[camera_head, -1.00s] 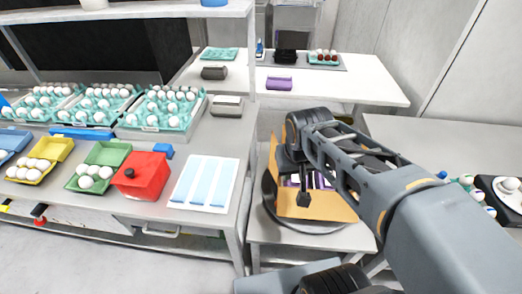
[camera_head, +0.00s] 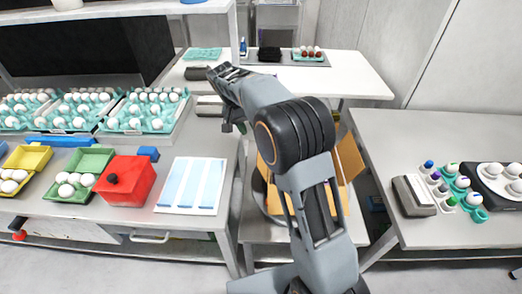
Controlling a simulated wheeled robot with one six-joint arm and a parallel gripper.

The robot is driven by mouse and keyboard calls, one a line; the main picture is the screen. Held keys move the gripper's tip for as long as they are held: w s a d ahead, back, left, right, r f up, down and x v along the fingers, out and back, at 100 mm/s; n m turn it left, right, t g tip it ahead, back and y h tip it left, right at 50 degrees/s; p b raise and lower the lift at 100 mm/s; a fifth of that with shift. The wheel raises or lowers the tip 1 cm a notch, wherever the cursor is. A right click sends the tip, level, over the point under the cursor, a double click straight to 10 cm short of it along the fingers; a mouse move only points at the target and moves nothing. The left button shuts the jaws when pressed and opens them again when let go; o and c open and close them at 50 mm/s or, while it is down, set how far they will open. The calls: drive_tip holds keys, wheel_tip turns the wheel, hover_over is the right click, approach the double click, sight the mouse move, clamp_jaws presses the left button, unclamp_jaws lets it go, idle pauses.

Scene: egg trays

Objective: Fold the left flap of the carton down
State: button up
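The brown carton stands on a round grey stand (camera_head: 256,205), mostly hidden behind my arm. A raised panel on its right side (camera_head: 349,157) shows beyond my elbow, and a strip of cardboard on its left side (camera_head: 263,170) shows beside my arm. I cannot tell whether the left flap is up or folded, and the contents are hidden. My gripper (camera_head: 233,127) is small and partly covered by my own arm, up and to the left of the carton, apart from what shows of it. Whether its fingers are open or shut cannot be seen.
The left table holds egg trays (camera_head: 144,112), a red box (camera_head: 124,182), a green egg carton (camera_head: 80,176) and a white-and-blue panel (camera_head: 192,184). The right table (camera_head: 400,140) has a grey carton (camera_head: 413,196) and eggs near its front, with clear space behind.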

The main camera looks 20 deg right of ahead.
drive_tip(key=x, duration=1.1)
drive_tip(key=shift+s, duration=0.1)
clamp_jaws()
